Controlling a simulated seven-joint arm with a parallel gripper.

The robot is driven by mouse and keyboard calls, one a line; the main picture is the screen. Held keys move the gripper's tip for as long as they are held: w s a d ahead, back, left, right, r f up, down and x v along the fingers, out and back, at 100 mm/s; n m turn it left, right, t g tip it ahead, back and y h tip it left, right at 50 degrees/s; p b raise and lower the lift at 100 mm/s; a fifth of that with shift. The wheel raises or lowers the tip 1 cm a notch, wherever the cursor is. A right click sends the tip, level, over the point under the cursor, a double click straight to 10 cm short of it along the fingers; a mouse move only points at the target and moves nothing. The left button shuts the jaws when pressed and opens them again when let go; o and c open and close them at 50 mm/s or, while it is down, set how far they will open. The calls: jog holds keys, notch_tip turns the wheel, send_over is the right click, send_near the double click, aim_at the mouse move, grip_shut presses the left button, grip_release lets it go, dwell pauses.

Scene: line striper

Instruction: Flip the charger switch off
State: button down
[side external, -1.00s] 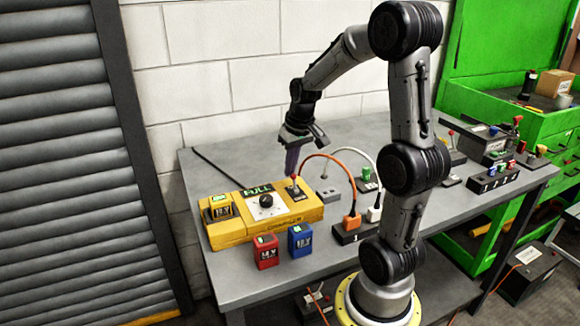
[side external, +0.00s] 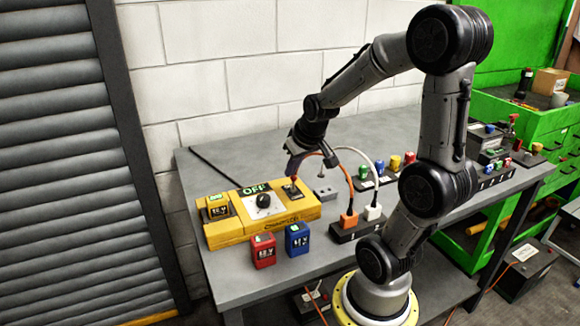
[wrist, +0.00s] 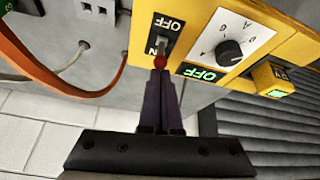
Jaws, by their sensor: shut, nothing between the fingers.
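The yellow charger (side external: 262,225) sits on the grey bench and its green display (side external: 256,189) reads OFF. The display also shows in the wrist view (wrist: 196,73). The charger switch is a red-tipped lever on a black plate marked OFF and ON; its tip shows beside my fingers in the side view (side external: 293,180) and just ahead of them in the wrist view (wrist: 160,62). My gripper (wrist: 161,78) has its purple fingers shut with nothing between them. The fingertips are right by the red tip; whether they touch it I cannot tell.
A yellow battery (side external: 217,207) sits in the charger. A red battery (side external: 263,251) and a blue battery (side external: 297,239) stand in front. An orange cable (side external: 345,180) and a white cable arch close to my gripper, from a black power strip (side external: 357,230).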

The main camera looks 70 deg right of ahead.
jog(key=shift+s+a, duration=0.25)
jog(key=shift+r, duration=0.8)
jog(key=shift+w, duration=0.1)
jog(key=shift+w+d+r, duration=0.35)
jog(key=shift+w, duration=0.1)
jog(key=s+a+f+v, duration=0.1)
jog(key=v, duration=0.8)
jog(key=shift+a+r, duration=0.15)
jog(key=shift+a, duration=0.2)
